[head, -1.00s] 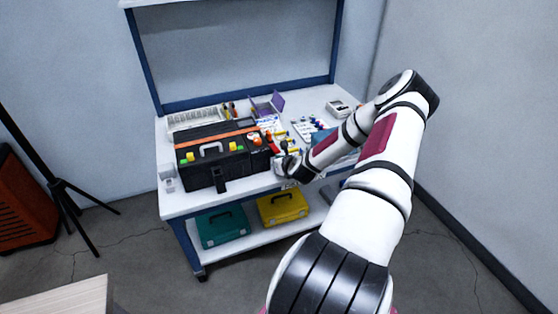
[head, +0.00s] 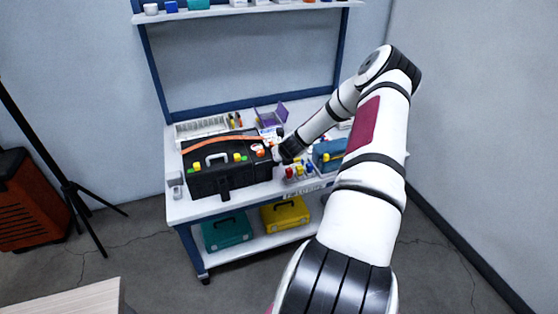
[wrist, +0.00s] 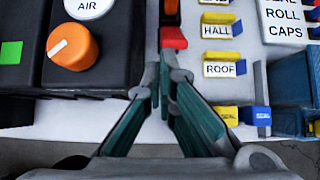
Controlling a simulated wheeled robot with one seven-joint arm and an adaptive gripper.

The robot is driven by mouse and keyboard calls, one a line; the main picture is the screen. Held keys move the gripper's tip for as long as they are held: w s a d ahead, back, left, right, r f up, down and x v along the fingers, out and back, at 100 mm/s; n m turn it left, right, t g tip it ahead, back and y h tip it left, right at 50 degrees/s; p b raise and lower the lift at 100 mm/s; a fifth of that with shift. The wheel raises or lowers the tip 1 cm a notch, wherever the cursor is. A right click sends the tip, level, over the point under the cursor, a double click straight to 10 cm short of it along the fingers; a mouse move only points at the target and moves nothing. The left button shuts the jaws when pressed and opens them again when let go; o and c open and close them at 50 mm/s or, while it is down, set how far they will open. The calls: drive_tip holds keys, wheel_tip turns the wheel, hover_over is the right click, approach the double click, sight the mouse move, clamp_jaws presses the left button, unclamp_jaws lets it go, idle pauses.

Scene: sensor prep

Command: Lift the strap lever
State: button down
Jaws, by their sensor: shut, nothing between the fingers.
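A black case (head: 203,185) with a grey handle stands on the bench, an orange strap (head: 225,142) across its top. My gripper (head: 277,154) is at the case's right end, small and partly hidden by my wrist. In the wrist view my gripper's dark green fingers (wrist: 164,88) are shut and empty. Just beyond their tips is a black bar (wrist: 169,10) with a red end (wrist: 173,38), perhaps the strap lever; I cannot tell whether the fingers touch it. The case's black side shows left of it with an orange knob (wrist: 72,46) and a white AIR label (wrist: 88,8).
To the right stand colored blocks labeled HALL (wrist: 220,30) and ROOF (wrist: 222,68), close to my fingers. A blue bin (head: 328,152) is farther right. A purple open box (head: 270,115) is behind. Teal (head: 227,232) and yellow (head: 285,215) cases sit below.

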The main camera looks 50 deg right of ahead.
drive_tip(key=shift+r, duration=0.25)
idle(0.5)
